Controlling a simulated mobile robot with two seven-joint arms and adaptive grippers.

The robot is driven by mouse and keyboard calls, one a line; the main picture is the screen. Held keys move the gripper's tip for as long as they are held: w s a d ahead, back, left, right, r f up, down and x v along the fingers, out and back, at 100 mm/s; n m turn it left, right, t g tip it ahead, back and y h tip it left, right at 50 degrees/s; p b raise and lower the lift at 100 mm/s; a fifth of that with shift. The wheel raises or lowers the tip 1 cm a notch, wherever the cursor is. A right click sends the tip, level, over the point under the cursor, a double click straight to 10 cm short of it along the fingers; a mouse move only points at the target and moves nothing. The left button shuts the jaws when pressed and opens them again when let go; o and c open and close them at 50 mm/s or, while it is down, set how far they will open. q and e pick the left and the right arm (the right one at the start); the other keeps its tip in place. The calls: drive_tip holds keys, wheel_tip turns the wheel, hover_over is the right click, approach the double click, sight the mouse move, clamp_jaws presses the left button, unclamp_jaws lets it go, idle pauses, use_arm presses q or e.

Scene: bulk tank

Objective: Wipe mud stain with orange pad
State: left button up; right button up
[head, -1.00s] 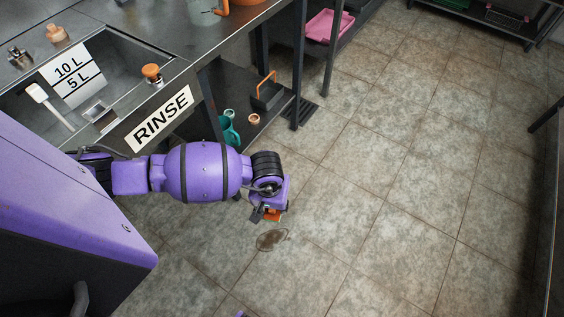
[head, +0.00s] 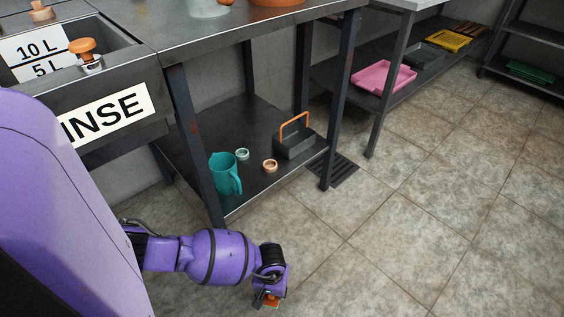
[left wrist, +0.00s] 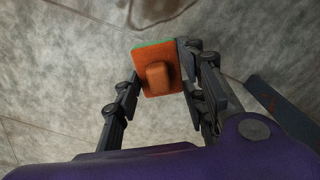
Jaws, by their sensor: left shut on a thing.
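The orange pad (head: 271,304) is in my left gripper (head: 266,296), near the bottom edge of the head view. In the left wrist view the pad (left wrist: 149,56) is a square orange plate with a green edge and a raised orange block. My left gripper (left wrist: 163,82) is shut on that block, one finger on each side. The mud stain (left wrist: 158,9) shows in part as a brownish patch on the floor at the top of the left wrist view, beyond the pad. It is not seen in the head view. My right gripper is not in view.
A metal bench (head: 218,39) stands left of centre. Its lower shelf (head: 228,120) holds a teal jug (head: 224,175), small cups and a dark caddy (head: 294,144). A pink tray (head: 384,77) lies on a shelf farther back. Tiled floor (head: 400,240) is clear on the right.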

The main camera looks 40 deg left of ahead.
use_arm(q)
drive_tip(key=shift+f, duration=0.5)
wheel_tip(320, 180, down, 4)
drive_tip(key=b, duration=0.3)
drive_tip(key=shift+r, duration=0.25)
drive_tip(key=shift+f, duration=0.35)
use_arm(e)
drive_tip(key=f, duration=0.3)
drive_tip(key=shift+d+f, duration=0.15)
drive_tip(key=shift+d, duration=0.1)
